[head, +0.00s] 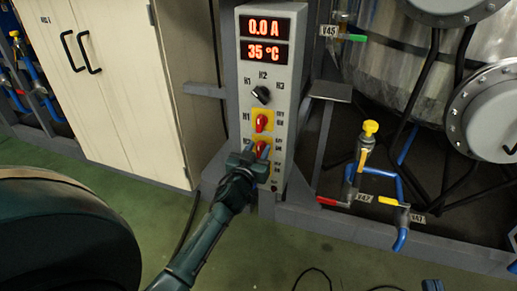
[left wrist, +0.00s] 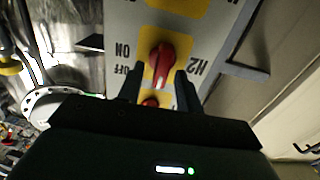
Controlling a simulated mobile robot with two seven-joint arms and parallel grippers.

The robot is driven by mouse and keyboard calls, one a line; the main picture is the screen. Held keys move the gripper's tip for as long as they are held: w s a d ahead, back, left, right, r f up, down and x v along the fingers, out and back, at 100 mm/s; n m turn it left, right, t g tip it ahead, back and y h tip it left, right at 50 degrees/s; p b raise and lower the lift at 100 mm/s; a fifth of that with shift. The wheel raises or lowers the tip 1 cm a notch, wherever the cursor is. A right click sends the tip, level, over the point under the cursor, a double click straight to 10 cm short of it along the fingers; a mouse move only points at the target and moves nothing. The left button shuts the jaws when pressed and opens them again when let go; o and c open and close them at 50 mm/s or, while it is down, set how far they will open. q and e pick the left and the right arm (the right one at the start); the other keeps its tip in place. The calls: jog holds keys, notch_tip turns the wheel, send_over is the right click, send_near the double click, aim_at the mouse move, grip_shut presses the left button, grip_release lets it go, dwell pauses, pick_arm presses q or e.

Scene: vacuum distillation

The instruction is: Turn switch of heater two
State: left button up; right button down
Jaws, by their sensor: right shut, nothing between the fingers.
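The heater two switch is a red knob on a yellow plate, labelled H2, on the grey control panel (head: 276,85). In the head view the H2 knob (head: 262,147) is partly hidden by my left gripper (head: 256,156). In the left wrist view, upside down, the H2 knob (left wrist: 161,62) shows beside OFF and ON marks. My left gripper (left wrist: 160,85) is open, its fingertips on either side of the knob's near end, with visible gaps; contact cannot be told. Of my right gripper (head: 432,285), only a small dark tip shows at the bottom edge.
The red H1 knob (head: 261,122) sits just above H2, with a black selector (head: 261,95) higher up. Displays read 0.0 A and 35 °C. A cream cabinet (head: 115,80) stands left; valves (head: 365,150) and pipes are on the right. The green floor (head: 230,250) has loose cables.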

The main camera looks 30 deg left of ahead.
pick_arm(q)
grip_shut()
jog(key=shift+m, duration=0.4)
jog(key=m, duration=0.3)
jog(key=shift+d+m+p, duration=0.25)
jog(key=shift+m+p, duration=0.05)
jog(key=m, duration=0.4)
jog(key=shift+w+d+f+m, duration=0.1)
jog(key=shift+d+m, duration=0.1)
jog(key=shift+m, duration=0.1)
jog(key=m, duration=0.4)
jog(key=shift+f+m, duration=0.2)
jog(key=shift+m, duration=0.1)
jog(key=shift+w+d+f+m+b, duration=0.1)
jog(key=shift+m+b, duration=0.1)
jog(key=shift+m, duration=0.9)
jog(key=shift+f+m+b, duration=0.1)
jog(key=shift+m+b, duration=0.1)
jog(key=shift+m, duration=0.9)
